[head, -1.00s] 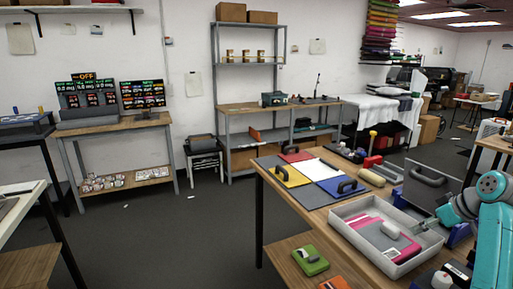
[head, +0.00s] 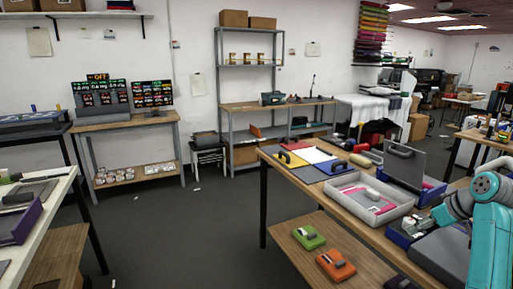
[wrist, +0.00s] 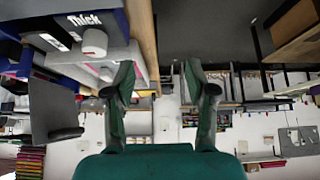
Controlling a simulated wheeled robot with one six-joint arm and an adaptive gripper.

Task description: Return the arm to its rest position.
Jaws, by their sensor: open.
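In the wrist view my gripper (wrist: 163,88) has its two dark green fingers spread wide, with nothing between them. In the head view my teal arm is folded at the right edge; I cannot make out the fingers there. A light grey tray (head: 352,213) sits on the wooden table, left of my arm. It holds a pink sheet (head: 381,207) and a small white object (head: 372,194). In the wrist view, a blue box marked "Thick" (wrist: 83,20) and a white round piece (wrist: 95,42) are close to my gripper.
Coloured panels (head: 308,156) lie at the table's far left end. Green (head: 309,237) and orange (head: 335,265) tools lie on the lower shelf. A white table (head: 50,205) is at left, with open floor (head: 190,240) between.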

